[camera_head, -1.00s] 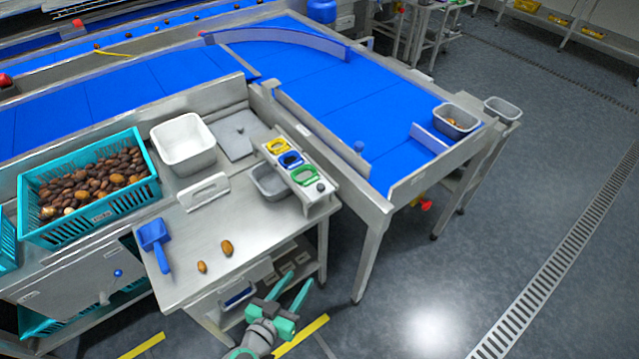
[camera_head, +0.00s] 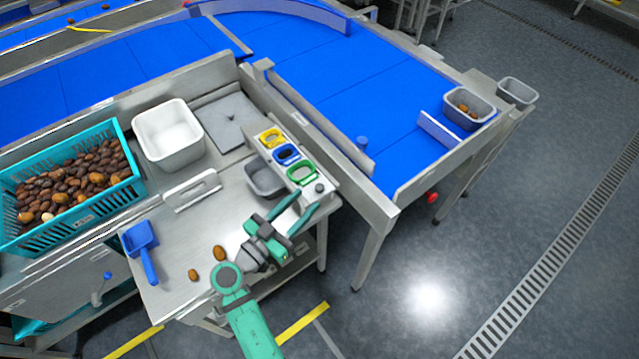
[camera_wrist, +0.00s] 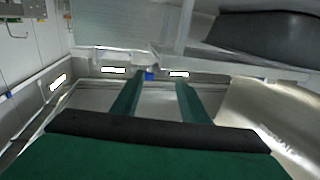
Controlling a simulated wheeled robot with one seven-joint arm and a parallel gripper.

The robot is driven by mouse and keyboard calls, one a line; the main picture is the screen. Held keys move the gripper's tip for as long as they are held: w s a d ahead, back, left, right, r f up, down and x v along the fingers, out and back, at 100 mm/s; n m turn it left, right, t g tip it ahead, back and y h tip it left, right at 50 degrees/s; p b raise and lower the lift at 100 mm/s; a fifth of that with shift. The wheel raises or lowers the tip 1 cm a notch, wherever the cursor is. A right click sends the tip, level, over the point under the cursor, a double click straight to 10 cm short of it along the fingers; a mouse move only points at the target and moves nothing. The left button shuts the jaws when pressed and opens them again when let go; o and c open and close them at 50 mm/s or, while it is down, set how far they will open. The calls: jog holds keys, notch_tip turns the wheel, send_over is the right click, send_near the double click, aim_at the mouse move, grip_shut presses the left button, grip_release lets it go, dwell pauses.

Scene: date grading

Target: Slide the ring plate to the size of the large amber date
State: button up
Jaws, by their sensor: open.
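The ring plate with yellow, blue and green rings (camera_head: 287,155) sits on a metal stand at the right end of the bench. A round dark knob (camera_head: 319,188) is at its near end, beside the green ring. Two amber dates lie on the bench: a larger one (camera_head: 219,253) and a smaller one (camera_head: 193,275) to its left. My gripper (camera_head: 298,212) is open and empty, just in front of the knob end of the stand and apart from it. The wrist view shows both green fingers (camera_wrist: 156,92) spread with nothing between them.
A grey bin (camera_head: 265,180) stands under the ring plate's left side. A blue scoop (camera_head: 141,248), a white tub (camera_head: 170,135) and a teal crate of dates (camera_head: 128,190) stand to the left. The blue conveyor (camera_head: 335,85) runs behind. The bench front is mostly clear.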

aim_at(316, 191)
jog(key=x, duration=0.7)
jog(key=shift+w+d, duration=0.15)
